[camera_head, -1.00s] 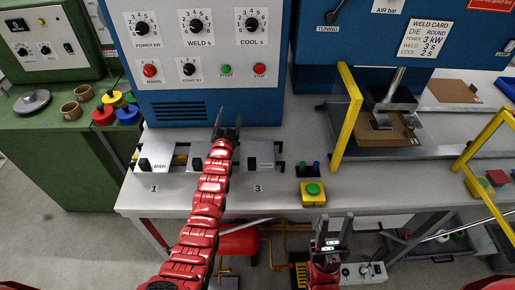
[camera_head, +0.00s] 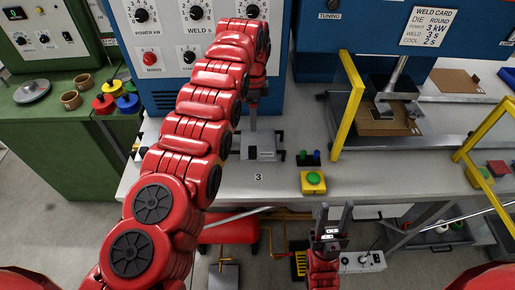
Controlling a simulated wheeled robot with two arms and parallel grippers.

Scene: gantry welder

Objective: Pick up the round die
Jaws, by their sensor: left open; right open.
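My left gripper (camera_head: 253,122) points down, open, just above the die at slot 3 (camera_head: 262,146), a grey metal block on a light plate on the bench. The block's label is too small to read, so I cannot tell from it whether this is the round die. Whether the fingers touch it is unclear. My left arm hides slot 2 and most of slot 1. My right gripper (camera_head: 333,218) is open and empty, pointing up in front of the bench edge.
A yellow box with a green button (camera_head: 313,181) stands right of slot 3. A yellow guard frame (camera_head: 348,105) rises beside the press head (camera_head: 396,96). The weld card (camera_head: 427,27) reads die round. Blue control panel (camera_head: 170,70) stands behind.

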